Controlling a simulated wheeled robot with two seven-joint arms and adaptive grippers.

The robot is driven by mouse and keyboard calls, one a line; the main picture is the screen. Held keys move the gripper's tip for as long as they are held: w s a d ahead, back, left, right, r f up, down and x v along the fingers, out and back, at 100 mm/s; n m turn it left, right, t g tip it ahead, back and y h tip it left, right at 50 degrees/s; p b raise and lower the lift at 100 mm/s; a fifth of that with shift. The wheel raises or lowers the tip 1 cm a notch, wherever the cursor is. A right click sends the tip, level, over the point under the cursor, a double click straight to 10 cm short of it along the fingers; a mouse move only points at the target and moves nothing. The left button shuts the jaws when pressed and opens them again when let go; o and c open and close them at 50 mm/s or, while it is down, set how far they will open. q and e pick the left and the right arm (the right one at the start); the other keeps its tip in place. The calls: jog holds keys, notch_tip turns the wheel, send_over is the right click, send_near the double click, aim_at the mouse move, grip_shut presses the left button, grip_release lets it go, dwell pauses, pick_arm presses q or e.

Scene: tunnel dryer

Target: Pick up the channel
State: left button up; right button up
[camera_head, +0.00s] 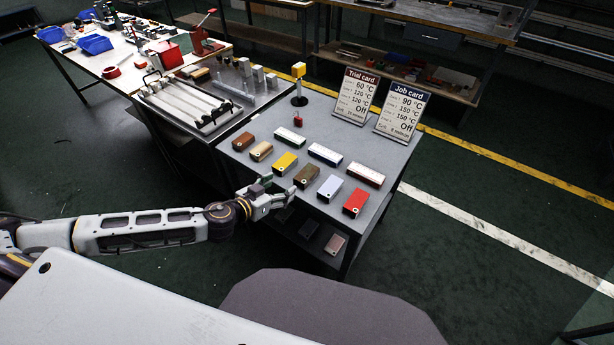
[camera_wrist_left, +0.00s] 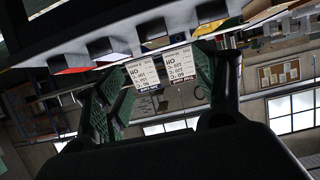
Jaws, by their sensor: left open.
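Several short coloured pieces stand in rows on a grey table: brown (camera_head: 243,141), tan (camera_head: 261,151), yellow (camera_head: 285,164), olive-brown (camera_head: 306,176), lavender (camera_head: 330,188) and red (camera_head: 356,202). Behind them lie longer white-topped pieces in green (camera_head: 290,137), blue (camera_head: 325,154) and dark red (camera_head: 365,174). I cannot tell which one is the channel. My left gripper (camera_head: 280,188) is open and empty at the table's front edge, close to the yellow and olive-brown pieces. In the left wrist view its fingers (camera_wrist_left: 155,92) are apart, with the pieces upside down beyond them. My right gripper is out of view.
A trial card (camera_head: 357,96) and a job card (camera_head: 402,112) stand at the table's back right. A yellow-topped post (camera_head: 299,85) and a small red object (camera_head: 298,119) stand behind the rows. A rack of pale bars (camera_head: 185,100) is left. The lower shelf holds more pieces (camera_head: 308,229).

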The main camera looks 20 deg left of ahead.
aim_at(305, 175)
pick_arm(q)
jog(key=shift+p+x, duration=0.4)
jog(key=shift+x, duration=3.8)
jog(key=shift+w+d+f, duration=0.1)
jog(key=shift+f, duration=0.05)
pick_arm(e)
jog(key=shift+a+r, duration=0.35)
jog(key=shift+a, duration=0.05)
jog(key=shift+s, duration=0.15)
pick_arm(q)
jog(key=shift+w, duration=0.1)
jog(key=shift+f+x, duration=0.25)
jog(key=shift+x, duration=2.2)
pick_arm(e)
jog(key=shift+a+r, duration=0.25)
pick_arm(q)
jog(key=shift+d, duration=0.15)
jog(key=shift+c, duration=0.4)
jog(key=c, duration=1.1)
